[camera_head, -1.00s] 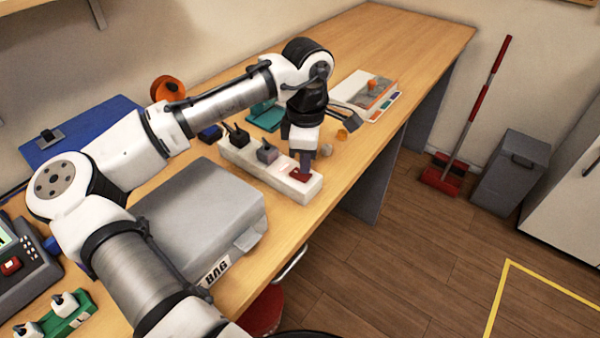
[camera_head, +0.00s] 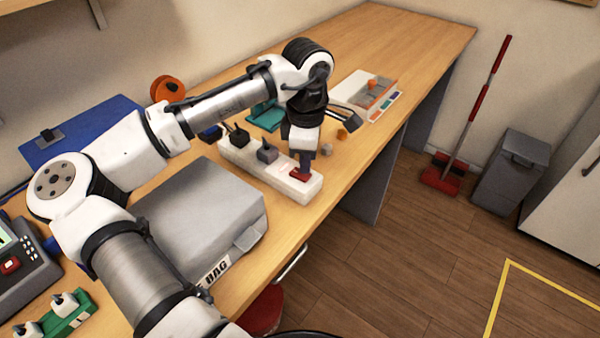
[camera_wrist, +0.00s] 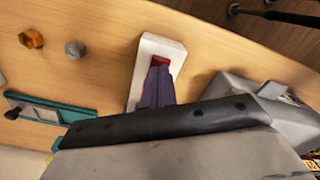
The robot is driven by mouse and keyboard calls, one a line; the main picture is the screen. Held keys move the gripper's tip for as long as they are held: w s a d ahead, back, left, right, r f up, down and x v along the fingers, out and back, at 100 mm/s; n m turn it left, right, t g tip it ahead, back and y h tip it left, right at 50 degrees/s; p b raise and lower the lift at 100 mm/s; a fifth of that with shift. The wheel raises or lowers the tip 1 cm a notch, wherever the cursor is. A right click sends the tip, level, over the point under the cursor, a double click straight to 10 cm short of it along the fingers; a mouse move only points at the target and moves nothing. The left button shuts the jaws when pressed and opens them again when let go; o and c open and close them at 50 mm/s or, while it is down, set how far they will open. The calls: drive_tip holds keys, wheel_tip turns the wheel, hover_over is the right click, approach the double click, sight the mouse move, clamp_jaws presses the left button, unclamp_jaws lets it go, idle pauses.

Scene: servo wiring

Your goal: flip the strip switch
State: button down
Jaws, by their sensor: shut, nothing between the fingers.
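The white power strip (camera_head: 240,160) lies on the wooden bench with a black plug and a grey plug in it. Its red switch (camera_head: 299,174) is at the near right end. My gripper (camera_head: 304,168) is shut and empty, pointing down with its fingertips at the switch. In the wrist view the strip (camera_wrist: 148,48) shows beyond my shut gripper (camera_wrist: 160,72), and part of the red switch (camera_wrist: 160,60) shows at the fingertips. The fingers hide the rest of the switch, and I cannot tell which way it is tipped.
A grey case (camera_head: 200,215) marked BAG lies left of the strip. Behind are a teal item (camera_head: 266,115) and an orange reel (camera_head: 167,88). An orange nut (camera_wrist: 31,39) and a grey nut (camera_wrist: 75,48) lie beside the strip. The bench's right edge is close by.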

sight(305, 176)
drive_tip(key=shift+f+b, duration=0.4)
drive_tip(key=shift+f, duration=0.55)
drive_tip(key=shift+r, duration=0.2)
wheel_tip(305, 176, up, 7)
drive_tip(key=p, duration=0.6)
drive_tip(key=shift+f+p, duration=0.1)
drive_tip(key=shift+p, duration=0.3)
drive_tip(key=shift+s+f, duration=0.1)
